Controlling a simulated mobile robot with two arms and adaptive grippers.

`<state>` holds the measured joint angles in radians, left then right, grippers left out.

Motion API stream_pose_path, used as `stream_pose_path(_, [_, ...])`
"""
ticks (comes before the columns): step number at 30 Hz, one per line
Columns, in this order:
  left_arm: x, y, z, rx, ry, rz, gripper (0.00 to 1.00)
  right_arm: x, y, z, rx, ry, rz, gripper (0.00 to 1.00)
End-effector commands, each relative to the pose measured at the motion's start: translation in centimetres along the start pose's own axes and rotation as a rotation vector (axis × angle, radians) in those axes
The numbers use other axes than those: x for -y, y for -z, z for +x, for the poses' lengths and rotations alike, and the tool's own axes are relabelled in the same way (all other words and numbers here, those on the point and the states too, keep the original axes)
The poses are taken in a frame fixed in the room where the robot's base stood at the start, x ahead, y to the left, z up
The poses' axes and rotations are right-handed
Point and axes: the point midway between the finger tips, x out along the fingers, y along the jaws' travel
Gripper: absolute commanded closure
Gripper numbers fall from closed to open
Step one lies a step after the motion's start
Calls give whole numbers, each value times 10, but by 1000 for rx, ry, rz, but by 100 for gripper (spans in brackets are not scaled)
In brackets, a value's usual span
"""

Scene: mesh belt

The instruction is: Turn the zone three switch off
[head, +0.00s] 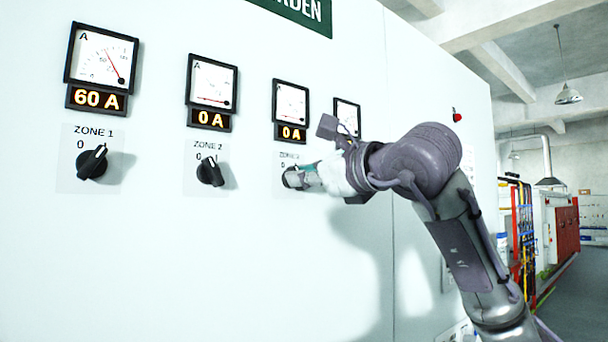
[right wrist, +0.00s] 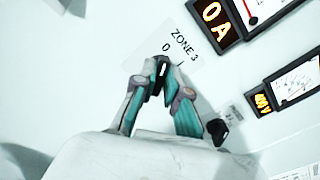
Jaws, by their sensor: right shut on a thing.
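The zone three switch (right wrist: 162,66) is a black rotary knob on a white plate (right wrist: 150,52) marked ZONE 3, with 0 and a second mark by it. In the right wrist view its handle appears to point toward the 0. My right gripper (right wrist: 161,76) is shut on the knob, one teal-padded finger on each side. In the head view the right gripper (head: 293,178) is at the third plate and covers most of that knob. The display above zone three (head: 291,133) reads 0 A. My left gripper is not in view.
The zone one switch (head: 92,162) and zone two switch (head: 210,171) stand left on the white panel; their displays read 60 A and 0 A. A fourth knob (right wrist: 217,131) shows near my right fingers. A red button (head: 457,116) is at the far right of the panel.

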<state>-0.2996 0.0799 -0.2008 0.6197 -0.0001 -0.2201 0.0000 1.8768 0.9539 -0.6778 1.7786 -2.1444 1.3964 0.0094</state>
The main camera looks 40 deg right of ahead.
Motion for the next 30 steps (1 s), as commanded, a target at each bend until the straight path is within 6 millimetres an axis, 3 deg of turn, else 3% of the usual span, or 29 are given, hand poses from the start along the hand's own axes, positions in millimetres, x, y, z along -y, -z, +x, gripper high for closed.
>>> stream_pose_path(9, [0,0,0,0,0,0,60,0,0,0,1,0,-5,100])
stream_pose_path(10, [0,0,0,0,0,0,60,0,0,0,1,0,-5,84])
stream_pose_path(14, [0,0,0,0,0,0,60,0,0,0,0,0,-4,63])
stream_pose_path(24, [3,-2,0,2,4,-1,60,0,0,-2,1,1,-2,62])
stream_pose_path(30, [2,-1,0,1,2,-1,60,1,-1,-30,4,3,-4,62])
